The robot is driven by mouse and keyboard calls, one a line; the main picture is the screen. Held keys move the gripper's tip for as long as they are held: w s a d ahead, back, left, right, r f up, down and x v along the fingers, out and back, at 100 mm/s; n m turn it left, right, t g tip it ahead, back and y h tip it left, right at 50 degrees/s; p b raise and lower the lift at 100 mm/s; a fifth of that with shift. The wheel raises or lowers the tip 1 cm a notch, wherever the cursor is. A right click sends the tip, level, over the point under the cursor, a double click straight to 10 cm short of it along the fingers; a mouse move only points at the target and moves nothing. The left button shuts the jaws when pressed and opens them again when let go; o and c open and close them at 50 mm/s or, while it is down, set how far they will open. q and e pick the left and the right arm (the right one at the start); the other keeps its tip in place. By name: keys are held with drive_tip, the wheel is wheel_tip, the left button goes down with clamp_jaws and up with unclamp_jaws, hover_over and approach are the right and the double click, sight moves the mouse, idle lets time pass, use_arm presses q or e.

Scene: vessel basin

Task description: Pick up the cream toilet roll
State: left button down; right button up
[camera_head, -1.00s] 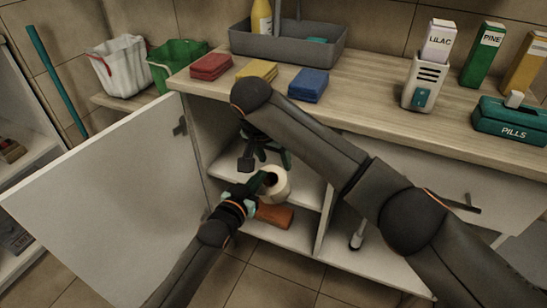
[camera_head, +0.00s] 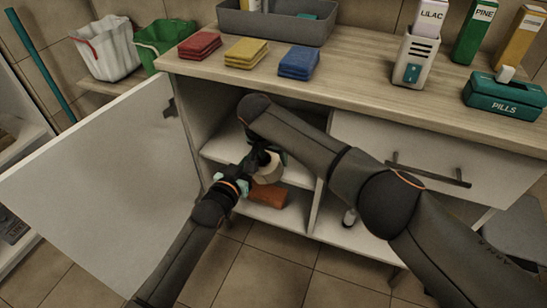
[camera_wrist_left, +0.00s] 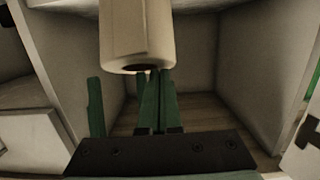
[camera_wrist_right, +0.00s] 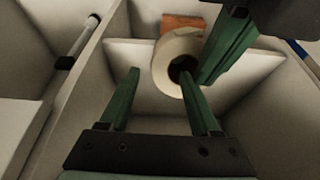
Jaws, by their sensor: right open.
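The cream toilet roll (camera_head: 269,174) is at the open cabinet, partly hidden by my grippers. My left gripper (camera_head: 246,172) reaches it from the left. In the left wrist view its fingers (camera_wrist_left: 159,85) are close together at the end of the roll (camera_wrist_left: 137,35), apparently pinching its wall at the hollow core. My right gripper (camera_head: 268,152) comes down from above, partly hidden by its arm. In the right wrist view its fingers (camera_wrist_right: 160,85) are spread, with the roll (camera_wrist_right: 166,72) just beyond and between the tips.
The open white door (camera_head: 95,180) stands left of the arms. An orange-brown block (camera_head: 268,196) lies on the lower shelf.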

drive_tip(key=shift+x, duration=0.95)
clamp_jaws()
use_arm(q)
drive_tip(key=shift+r, duration=0.1)
drive_tip(key=shift+r, duration=0.55)
